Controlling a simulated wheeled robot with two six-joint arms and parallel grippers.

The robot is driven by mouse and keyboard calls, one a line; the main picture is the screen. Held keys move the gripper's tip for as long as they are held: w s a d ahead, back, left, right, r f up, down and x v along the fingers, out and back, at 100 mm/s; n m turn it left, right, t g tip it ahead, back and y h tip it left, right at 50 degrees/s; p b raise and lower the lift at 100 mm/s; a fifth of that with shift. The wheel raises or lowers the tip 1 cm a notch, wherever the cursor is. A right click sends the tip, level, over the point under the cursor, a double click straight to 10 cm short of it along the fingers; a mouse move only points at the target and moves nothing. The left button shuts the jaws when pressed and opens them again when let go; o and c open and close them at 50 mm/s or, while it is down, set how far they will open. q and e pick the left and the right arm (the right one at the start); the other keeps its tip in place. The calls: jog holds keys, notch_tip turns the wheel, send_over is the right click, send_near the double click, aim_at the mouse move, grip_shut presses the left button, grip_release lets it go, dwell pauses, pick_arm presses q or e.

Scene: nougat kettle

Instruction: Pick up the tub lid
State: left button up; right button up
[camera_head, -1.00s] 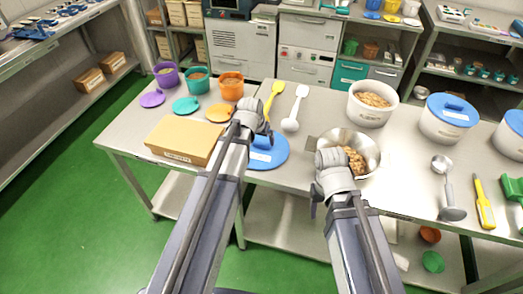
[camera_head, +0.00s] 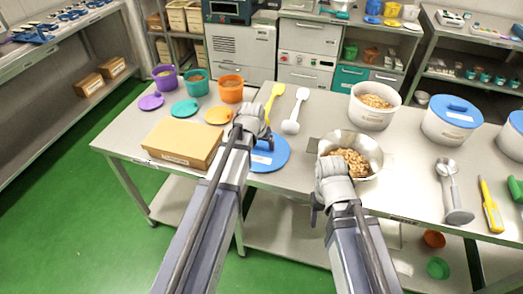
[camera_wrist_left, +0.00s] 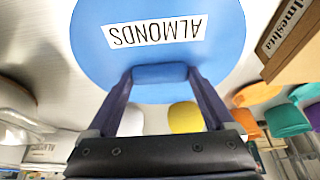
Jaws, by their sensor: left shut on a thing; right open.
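The blue round tub lid (camera_head: 272,158) lies at the front edge of the table, partly hidden by my left arm. In the left wrist view the lid (camera_wrist_left: 220,50) carries a white label reading "ALMONDS". My left gripper (camera_head: 264,138) is shut on the lid's raised blue handle (camera_wrist_left: 160,73), with one finger on each side. Whether the lid touches the table is hard to tell. An uncovered white tub (camera_head: 372,120) of nuts stands behind, to the right. My right gripper (camera_head: 317,205) is open at the near side of the metal bowl.
A metal bowl (camera_head: 374,148) of nuts sits close to my right gripper. A cardboard box (camera_head: 185,142) is just left of the lid. Yellow (camera_head: 272,100) and white (camera_head: 295,110) scoops lie behind it. A blue-lidded white tub (camera_head: 443,128) stands at right.

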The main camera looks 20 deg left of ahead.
aim_at(261, 146)
pick_arm(q)
jog(key=c, duration=0.4)
notch_tip(261, 146, up, 10)
jog(key=p, duration=1)
